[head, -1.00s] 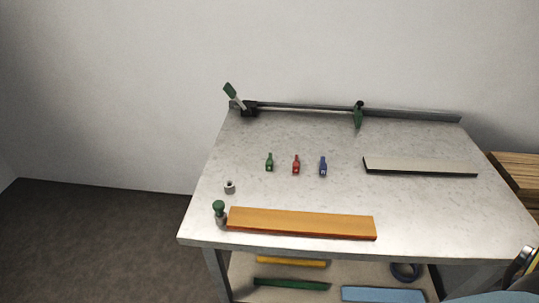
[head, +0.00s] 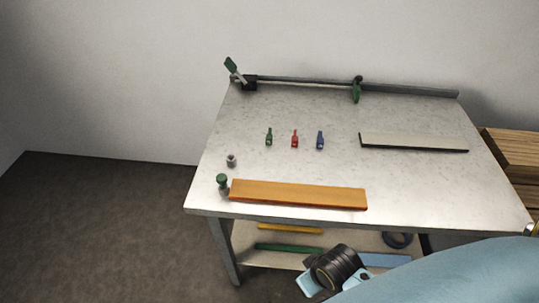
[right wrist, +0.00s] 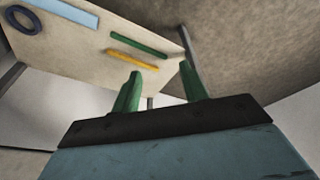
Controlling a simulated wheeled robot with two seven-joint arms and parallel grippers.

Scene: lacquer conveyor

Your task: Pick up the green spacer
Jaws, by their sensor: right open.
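The green spacer (head: 268,138) is a small bottle-shaped piece with a narrow neck. It stands on the pale tabletop (head: 420,185), leftmost in a row with a red one (head: 295,140) and a blue one (head: 320,141). My right gripper shows in the right wrist view (right wrist: 160,75) with two green fingers apart and nothing between them. In the head view my right arm comes in at the lower right, below the table's front edge and well away from the spacer. Its fingertips cannot be made out there. My left gripper is not in view.
An orange board (head: 298,194) lies near the front edge, beside a green-topped knob (head: 222,181) and a small grey nut (head: 231,161). A pale bar (head: 413,142) lies to the right. A rail (head: 310,82) with green clamps runs along the back. The lower shelf (right wrist: 80,60) holds several coloured pieces.

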